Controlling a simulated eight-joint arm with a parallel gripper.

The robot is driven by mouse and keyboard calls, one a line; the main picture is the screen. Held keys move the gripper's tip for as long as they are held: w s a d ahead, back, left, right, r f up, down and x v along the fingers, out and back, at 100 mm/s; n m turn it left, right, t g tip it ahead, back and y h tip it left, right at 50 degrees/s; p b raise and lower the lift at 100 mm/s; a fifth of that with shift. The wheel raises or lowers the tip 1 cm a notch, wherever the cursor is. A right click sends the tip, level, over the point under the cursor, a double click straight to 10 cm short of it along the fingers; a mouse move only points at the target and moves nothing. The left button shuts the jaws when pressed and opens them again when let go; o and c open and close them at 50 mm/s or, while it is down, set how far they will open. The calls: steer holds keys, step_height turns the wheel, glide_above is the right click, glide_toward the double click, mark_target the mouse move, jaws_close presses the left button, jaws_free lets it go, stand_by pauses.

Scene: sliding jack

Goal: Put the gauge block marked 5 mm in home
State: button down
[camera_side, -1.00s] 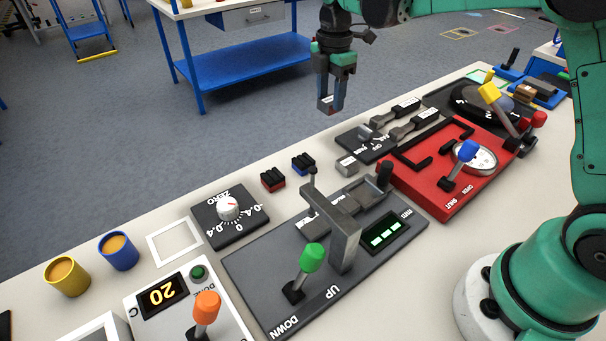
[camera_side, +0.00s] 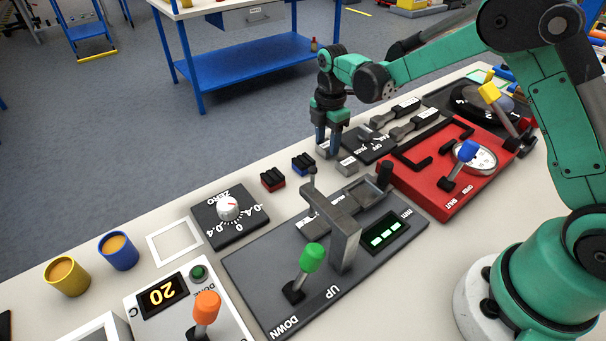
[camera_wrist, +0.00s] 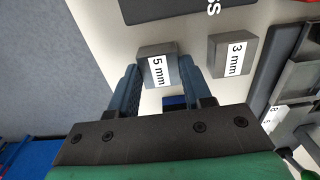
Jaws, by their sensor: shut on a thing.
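The 5 mm gauge block (camera_wrist: 150,52) is a small grey block with a white "5 mm" label, readable in the wrist view. My gripper (camera_wrist: 155,82) is shut on it, with one finger on each side. In the side view my gripper (camera_side: 328,152) is low at the table's far edge, with the 5 mm block (camera_side: 321,149) partly hidden by the fingers. The block looks at or very near the table surface; I cannot tell if it touches. No place marked home can be read.
The 3 mm gauge block (camera_wrist: 226,42) stands close beside, also in the side view (camera_side: 347,166). The pass/fail panel (camera_side: 366,146) is just right. Red (camera_side: 272,181) and blue (camera_side: 303,164) holders are left. A white square outline (camera_side: 152,250) lies farther left.

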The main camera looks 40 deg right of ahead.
mark_target(327, 144)
steer(key=shift+c, duration=1.9)
jaws_free()
step_height(327, 144, up, 12)
steer(key=s+a+m+t, duration=0.2)
steer(key=s+m+t, duration=0.5)
steer(key=s+m, duration=0.7)
steer(key=shift+s+r+m, duration=0.4)
steer(key=shift+m, duration=1.6)
steer(key=shift+a, duration=0.1)
